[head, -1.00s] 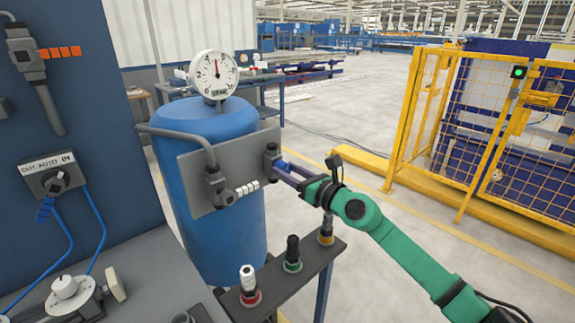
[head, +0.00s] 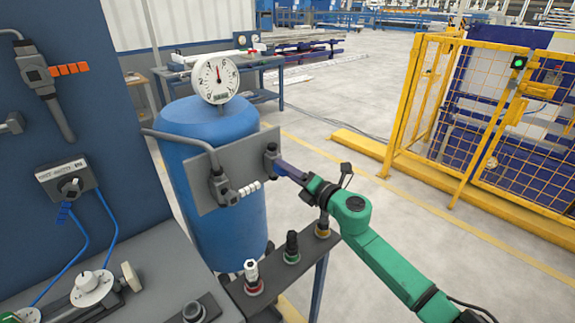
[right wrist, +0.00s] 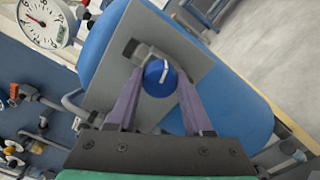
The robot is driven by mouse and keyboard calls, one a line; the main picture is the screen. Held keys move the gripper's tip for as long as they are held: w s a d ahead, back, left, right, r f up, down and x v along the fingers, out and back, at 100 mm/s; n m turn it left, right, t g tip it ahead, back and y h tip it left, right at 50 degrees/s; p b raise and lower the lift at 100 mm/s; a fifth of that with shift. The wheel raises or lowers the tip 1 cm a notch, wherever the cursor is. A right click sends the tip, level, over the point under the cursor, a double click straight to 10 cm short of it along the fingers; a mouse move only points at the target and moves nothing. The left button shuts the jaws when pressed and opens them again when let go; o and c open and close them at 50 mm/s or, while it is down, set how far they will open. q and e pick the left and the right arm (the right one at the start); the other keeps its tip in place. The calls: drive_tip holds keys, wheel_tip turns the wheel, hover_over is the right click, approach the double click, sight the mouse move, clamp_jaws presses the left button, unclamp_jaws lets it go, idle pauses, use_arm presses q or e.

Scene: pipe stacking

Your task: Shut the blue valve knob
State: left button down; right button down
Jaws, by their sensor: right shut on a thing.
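The blue valve knob (right wrist: 158,80) is round with a white mark and sits on a fitting on the grey panel (right wrist: 190,100) in front of the blue tank. My right gripper (right wrist: 162,84) has its two purple fingers on either side of the knob and is shut on it. In the head view my right gripper (head: 284,168) reaches from the right to the dark fitting (head: 271,158) at the panel's right edge. The knob itself is hidden there by the fingers. My left gripper is not in view.
A white dial gauge (head: 215,80) stands on top of the blue tank (head: 230,235). A yellow fence (head: 400,115) stands to the right, with open floor between.

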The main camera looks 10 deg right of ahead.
drive_tip(key=shift+m+p, duration=0.65)
drive_tip(key=shift+m, duration=0.75)
drive_tip(key=shift+c, duration=1.5)
unclamp_jaws()
drive_tip(key=shift+d, duration=0.1)
drive_tip(key=b+v, duration=0.2)
drive_tip(key=v, duration=1.2)
drive_tip(key=shift+s+b, duration=0.25)
drive_tip(key=shift+b, duration=0.1)
drive_tip(key=shift+d, duration=0.15)
